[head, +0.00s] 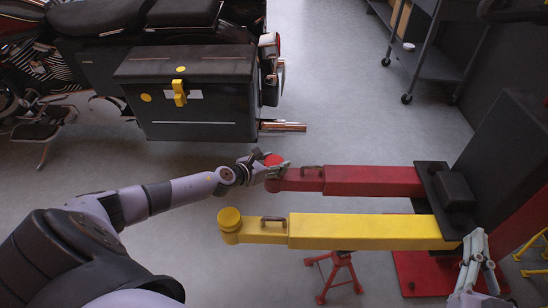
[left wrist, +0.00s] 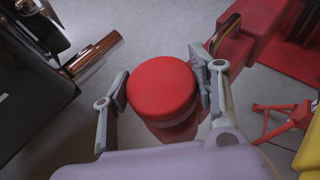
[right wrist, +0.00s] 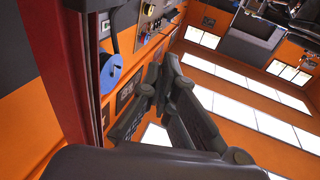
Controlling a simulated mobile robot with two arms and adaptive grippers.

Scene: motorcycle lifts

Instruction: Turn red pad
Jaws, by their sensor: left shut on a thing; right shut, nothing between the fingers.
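The red pad (head: 273,160) is a round disc at the free end of the red lift arm (head: 370,181). In the left wrist view the red pad (left wrist: 162,88) fills the space between the fingers. My left gripper (head: 268,170) is shut on the pad, with one finger on each side of it; the left wrist view also shows this gripper (left wrist: 160,95). My right gripper (head: 478,260) is at the lower right of the head view, near the base of the yellow arm. In the right wrist view this gripper (right wrist: 160,85) is shut and empty.
A yellow lift arm (head: 370,231) with a yellow pad (head: 229,218) runs parallel in front. A red jack stand (head: 339,277) stands below it. A motorcycle with a black side case (head: 190,95) stands behind on the left. A dark cart (head: 425,55) is at the back right. Grey floor between is clear.

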